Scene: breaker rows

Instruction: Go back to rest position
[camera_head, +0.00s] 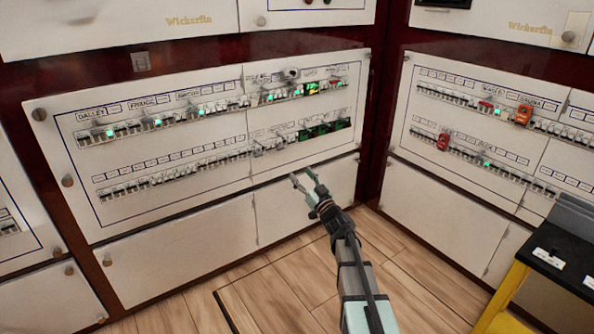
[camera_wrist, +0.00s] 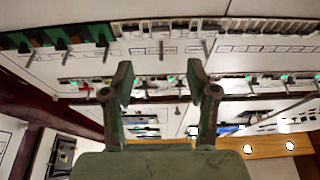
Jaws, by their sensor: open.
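My gripper (camera_head: 304,182) is in front of the lower right part of the left breaker panel (camera_head: 170,215), just below its lower breaker row. Its fingers are apart with nothing between them. In the wrist view my gripper (camera_wrist: 160,85) also shows two spread fingers with an empty gap, and breaker rows lie beyond them. My arm reaches up from the bottom of the head view. I cannot tell the exact distance from the fingertips to the panel.
A second breaker panel (camera_head: 480,130) stands to the right, with red-orange devices (camera_head: 524,114) on its rows. A black-topped yellow stand (camera_head: 560,262) is at the lower right. Wooden floor (camera_head: 290,290) is clear around my arm. Dark red frames border the panels.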

